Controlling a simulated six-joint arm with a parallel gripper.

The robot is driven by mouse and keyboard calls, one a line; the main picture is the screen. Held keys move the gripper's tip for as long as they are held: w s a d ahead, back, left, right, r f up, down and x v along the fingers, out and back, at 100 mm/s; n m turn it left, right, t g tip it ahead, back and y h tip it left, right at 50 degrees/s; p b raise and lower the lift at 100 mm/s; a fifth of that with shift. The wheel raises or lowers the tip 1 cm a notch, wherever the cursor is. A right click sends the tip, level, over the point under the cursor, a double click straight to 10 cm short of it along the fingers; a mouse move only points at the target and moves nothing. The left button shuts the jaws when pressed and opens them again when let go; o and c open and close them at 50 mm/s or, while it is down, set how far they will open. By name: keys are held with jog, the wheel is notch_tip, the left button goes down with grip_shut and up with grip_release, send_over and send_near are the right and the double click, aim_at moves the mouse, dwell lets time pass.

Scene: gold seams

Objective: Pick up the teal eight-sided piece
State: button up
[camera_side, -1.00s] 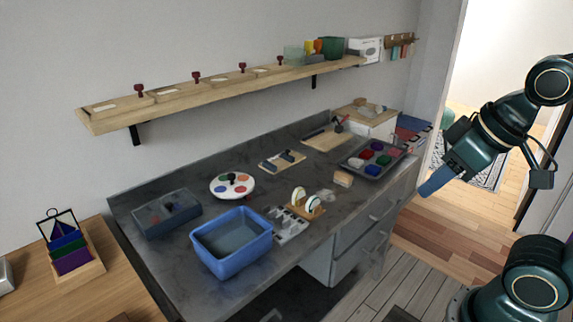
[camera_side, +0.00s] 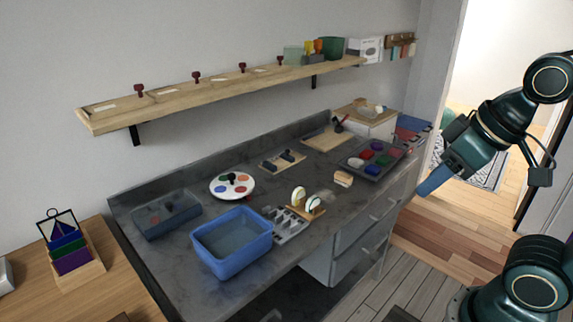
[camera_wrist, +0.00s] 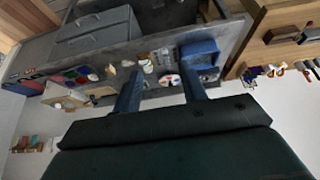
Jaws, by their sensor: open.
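My gripper (camera_side: 433,183) hangs in the air to the right of the grey bench, past its right end, in the side view. Its blue fingers overlap in that view. In the wrist view my gripper (camera_wrist: 161,74) has its two fingers wide apart, with nothing between them. A dark tray (camera_side: 346,168) near the bench's right end holds several small coloured pieces, among them a green one (camera_side: 383,160) and a purple one (camera_side: 377,143). They are too small to tell their number of sides, so I cannot pick out the teal eight-sided piece for certain.
A blue bin (camera_side: 231,268), a round white palette (camera_side: 247,191) and a small wooden rack (camera_side: 318,213) stand on the grey bench (camera_side: 170,252). A wooden shelf (camera_side: 220,86) runs along the wall above. The air around my gripper is clear.

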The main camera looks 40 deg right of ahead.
jog(key=w+d+r+n+g+y, duration=0.15)
jog(key=w+n, duration=0.25)
jog(key=w, duration=0.7)
jog(key=w+d+r+n+g+y, duration=0.15)
jog(key=w+n, duration=0.35)
jog(key=w, duration=0.5)
jog(key=w+d+f+n+g+y, duration=0.1)
jog(key=w+d+f+n+g, duration=0.1)
jog(key=w+d+f+n, duration=0.6)
jog(key=w+d+f, duration=0.5)
jog(key=f, duration=0.4)
jog(key=shift+d+n+g, duration=0.3)
jog(key=shift+d+n, duration=0.1)
jog(key=shift+a+f+y, duration=0.1)
jog(key=shift+f+y, duration=0.05)
jog(key=shift+y, duration=0.15)
jog(key=shift+x, duration=4.15)
jog(key=shift+f, duration=0.1)
